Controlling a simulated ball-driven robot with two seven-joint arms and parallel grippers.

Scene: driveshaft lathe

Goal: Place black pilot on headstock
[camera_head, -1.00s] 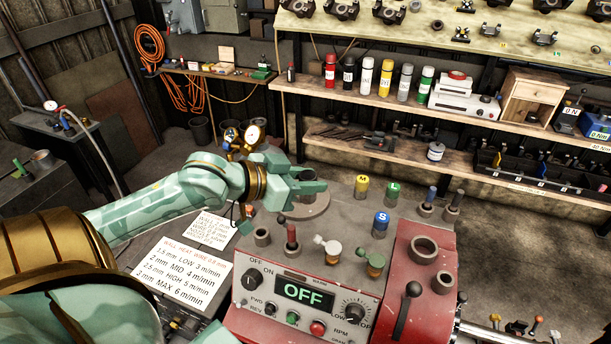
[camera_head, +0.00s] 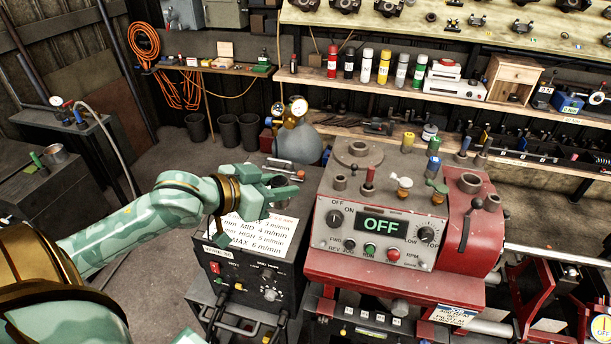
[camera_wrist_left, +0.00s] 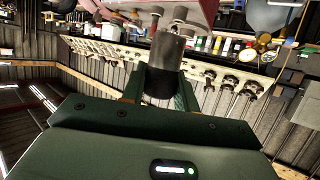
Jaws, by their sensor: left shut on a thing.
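My left gripper (camera_head: 287,186) is left of the red and grey lathe headstock (camera_head: 332,181), apart from it. In the left wrist view, the left gripper (camera_wrist_left: 160,98) is shut on a dark cylinder (camera_wrist_left: 164,72), grey above and black below, which looks like the black pilot. In the head view I cannot make out this cylinder clearly at the fingers. On the headstock top stand a yellow pilot (camera_head: 407,142), a green one (camera_head: 434,146) and a blue one (camera_head: 432,168). My right gripper is not in view.
A dark box with a labelled sheet (camera_head: 262,235) is below my left gripper. A grey tank with gauges (camera_head: 298,146) stands behind the gripper. Knobs and a round ring (camera_head: 358,152) rise from the headstock top. Shelves with spray cans (camera_head: 366,66) are behind.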

